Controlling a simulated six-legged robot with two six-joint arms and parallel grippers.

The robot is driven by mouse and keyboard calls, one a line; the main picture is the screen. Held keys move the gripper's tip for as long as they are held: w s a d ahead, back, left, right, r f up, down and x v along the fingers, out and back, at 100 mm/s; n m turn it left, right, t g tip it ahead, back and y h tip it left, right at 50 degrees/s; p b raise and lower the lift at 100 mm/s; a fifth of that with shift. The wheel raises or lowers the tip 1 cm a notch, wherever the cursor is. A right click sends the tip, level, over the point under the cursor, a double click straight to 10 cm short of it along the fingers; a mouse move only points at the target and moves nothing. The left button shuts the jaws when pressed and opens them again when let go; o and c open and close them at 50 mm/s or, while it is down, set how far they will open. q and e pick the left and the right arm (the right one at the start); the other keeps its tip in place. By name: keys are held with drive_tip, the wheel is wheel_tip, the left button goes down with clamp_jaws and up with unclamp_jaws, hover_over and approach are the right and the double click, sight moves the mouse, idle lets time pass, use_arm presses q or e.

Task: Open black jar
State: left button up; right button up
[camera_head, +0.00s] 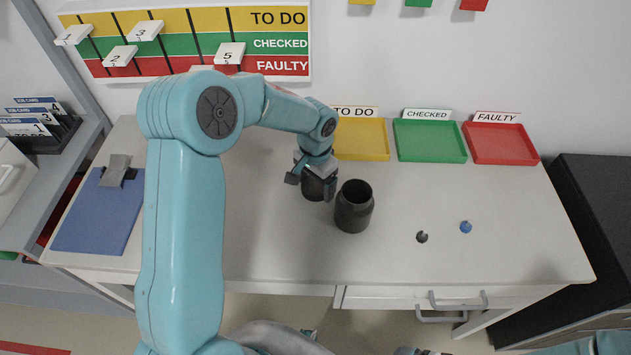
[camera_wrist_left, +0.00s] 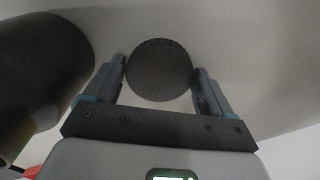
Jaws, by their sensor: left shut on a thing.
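The black jar (camera_head: 354,212) stands upright on the white table, its mouth open and dark inside. Its dark side also shows at the left of the left wrist view (camera_wrist_left: 45,75). My left gripper (camera_head: 312,186) is just left of the jar in the head view, shut on a dark round lid (camera_wrist_left: 158,70). The lid is between both fingers, apart from the jar, and partly hidden by the gripper in the head view. I cannot tell whether the lid touches the table.
A small dark part (camera_head: 421,237) and a small blue part (camera_head: 465,227) lie right of the jar. Yellow (camera_head: 362,153), green (camera_head: 430,157) and red (camera_head: 500,158) trays stand at the back. A blue clipboard (camera_head: 95,225) lies at the left. The table's front right is clear.

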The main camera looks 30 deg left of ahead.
sight(316, 186)
use_arm(q)
drive_tip(key=shift+f, duration=0.15)
drive_tip(key=o, duration=1)
wheel_tip(316, 186, up, 12)
drive_tip(key=shift+r, duration=0.2)
drive_tip(key=shift+s, duration=0.1)
